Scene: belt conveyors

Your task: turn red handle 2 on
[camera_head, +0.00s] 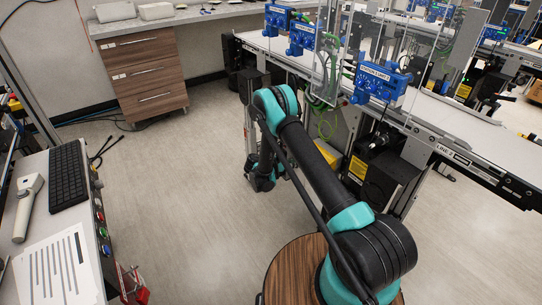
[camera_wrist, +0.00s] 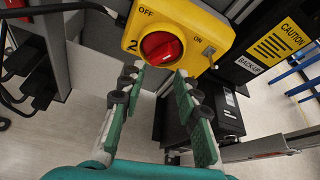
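Red handle 2 (camera_wrist: 161,48) is a round red knob on a yellow switch box (camera_wrist: 200,22), in the upper middle of the wrist view. The box is marked OFF at its upper left, ON at its right and 2 at its lower left. I cannot tell clearly which mark the knob points to. My gripper (camera_wrist: 157,82) is open and empty. In the head view my arm reaches down beside the conveyor, and the handle cannot be made out.
A black box with a yellow caution label (camera_wrist: 279,41) stands right of the switch box. Dark cables and plugs (camera_wrist: 30,60) hang at the left. In the head view the conveyor (camera_head: 445,112) runs along the right, and the floor (camera_head: 185,180) left of my arm is clear.

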